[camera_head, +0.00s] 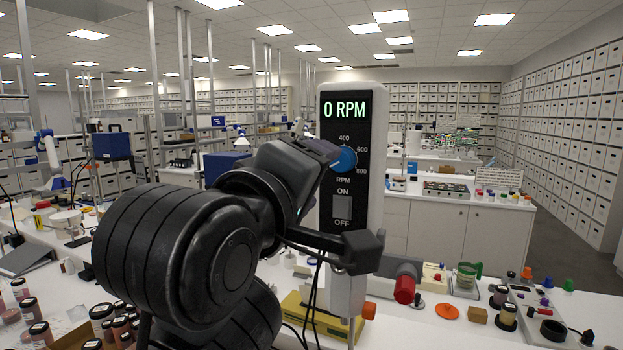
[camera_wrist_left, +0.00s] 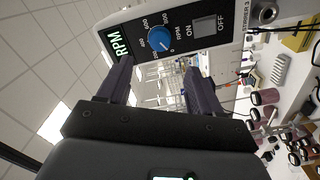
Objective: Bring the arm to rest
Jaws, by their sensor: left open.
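A tall stirrer unit stands in the middle of the head view, with a black front panel (camera_head: 366,190). Its display (camera_head: 345,109) reads 0 RPM in green. A blue dial knob (camera_head: 344,158) with an RPM scale sits below the display, and a grey ON/OFF switch (camera_head: 342,207) is below that. My left gripper (camera_head: 338,200) is in front of the panel, its arm hiding part of the unit. In the left wrist view my left gripper (camera_wrist_left: 160,75) is open and empty. The knob (camera_wrist_left: 160,38) shows beyond its fingers, apart from them. My right gripper is not in view.
Dark-lidded jars (camera_head: 38,333) crowd the bench at lower left. A yellow block (camera_head: 316,318) is at the unit's foot. Behind are more benches and shelving.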

